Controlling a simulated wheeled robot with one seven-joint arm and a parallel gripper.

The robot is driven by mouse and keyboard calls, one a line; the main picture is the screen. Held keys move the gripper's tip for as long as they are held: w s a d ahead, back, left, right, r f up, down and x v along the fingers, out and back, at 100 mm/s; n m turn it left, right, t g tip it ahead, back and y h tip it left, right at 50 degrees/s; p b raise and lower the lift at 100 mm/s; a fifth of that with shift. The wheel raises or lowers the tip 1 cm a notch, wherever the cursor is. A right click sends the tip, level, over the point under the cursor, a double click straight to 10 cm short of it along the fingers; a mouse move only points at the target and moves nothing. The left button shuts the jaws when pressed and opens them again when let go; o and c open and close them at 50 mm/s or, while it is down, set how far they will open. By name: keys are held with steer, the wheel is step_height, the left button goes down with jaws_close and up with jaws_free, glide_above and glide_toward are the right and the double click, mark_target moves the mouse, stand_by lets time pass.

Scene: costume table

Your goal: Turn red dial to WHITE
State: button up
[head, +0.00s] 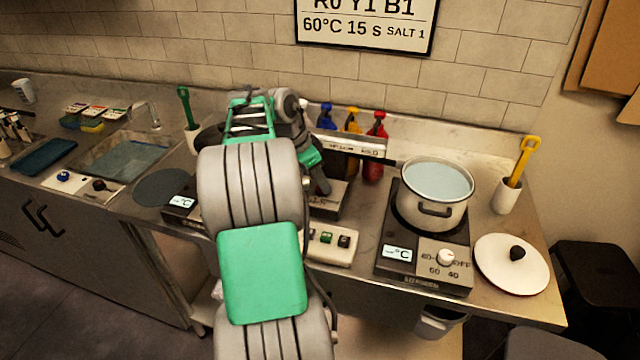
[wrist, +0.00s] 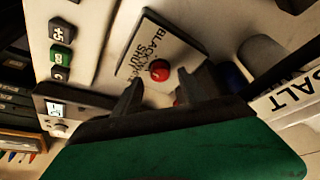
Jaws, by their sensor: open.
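The red dial (wrist: 159,70) shows in the wrist view as a round red knob on a pale plate (wrist: 178,42) with black lettering. "BLACK" can be read; other words are partly legible, and I cannot make out WHITE. My gripper (wrist: 170,82) is open, its two dark fingers reaching toward the plate on either side of the dial. The dial appears between them and a little beyond the tips; I cannot tell whether they touch it. In the head view my gripper (head: 321,183) is low behind the switch box, and my arm hides the dial.
A switch box (head: 332,246) with green and black buttons stands in front. Blue, yellow and red bottles (head: 373,130) stand behind a labelled rail (head: 350,147). A pot (head: 436,190) sits on a hotplate (head: 413,267) at right, beside a white lid (head: 511,265).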

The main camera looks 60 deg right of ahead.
steer(key=shift+x, duration=0.95)
jaws_close()
